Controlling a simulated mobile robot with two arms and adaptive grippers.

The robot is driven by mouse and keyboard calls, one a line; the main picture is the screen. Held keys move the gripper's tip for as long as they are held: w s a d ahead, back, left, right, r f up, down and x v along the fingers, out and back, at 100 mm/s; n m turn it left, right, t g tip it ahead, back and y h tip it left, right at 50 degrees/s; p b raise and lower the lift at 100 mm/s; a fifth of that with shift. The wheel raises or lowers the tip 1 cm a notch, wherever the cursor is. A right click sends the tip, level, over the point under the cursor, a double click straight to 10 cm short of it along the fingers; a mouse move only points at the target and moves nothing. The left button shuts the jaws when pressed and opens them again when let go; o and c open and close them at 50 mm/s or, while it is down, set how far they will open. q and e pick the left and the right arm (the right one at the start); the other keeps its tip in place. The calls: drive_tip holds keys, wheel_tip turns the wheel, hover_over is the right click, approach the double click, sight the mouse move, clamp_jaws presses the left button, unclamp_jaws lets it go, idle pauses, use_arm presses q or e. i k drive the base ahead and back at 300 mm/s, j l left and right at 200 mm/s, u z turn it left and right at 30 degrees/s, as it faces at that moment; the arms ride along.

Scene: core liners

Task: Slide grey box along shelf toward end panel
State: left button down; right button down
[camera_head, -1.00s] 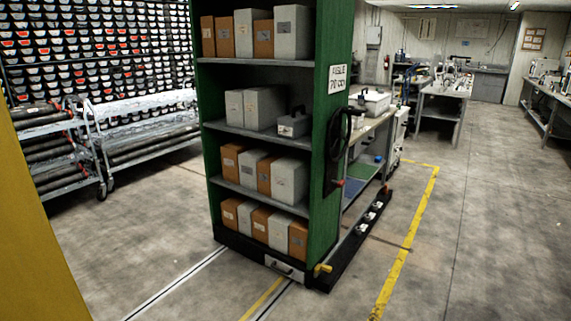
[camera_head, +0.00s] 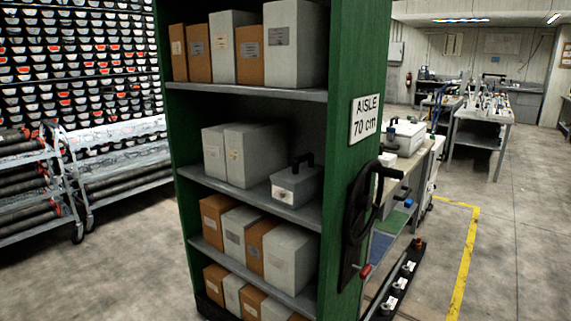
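A grey box with a black top handle and a pale front label (camera_head: 297,187) sits on the second shelf from the top (camera_head: 250,197), at its right end. The green end panel (camera_head: 352,65) stands to the right of this box. A narrow gap seems to lie between them. Two plain light grey boxes, a left one (camera_head: 214,152) and a right one (camera_head: 249,157), stand side by side further left on the same shelf. Neither of my grippers is in view.
The end panel carries an aisle sign (camera_head: 365,118) and a black handwheel (camera_head: 368,205) that sticks out. A low black rail (camera_head: 405,282) lies on the floor at right. Pipe racks (camera_head: 105,165) stand at left. The floor at right (camera_head: 515,240) is clear.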

sight(294, 187)
drive_tip(key=i+j, duration=1.4)
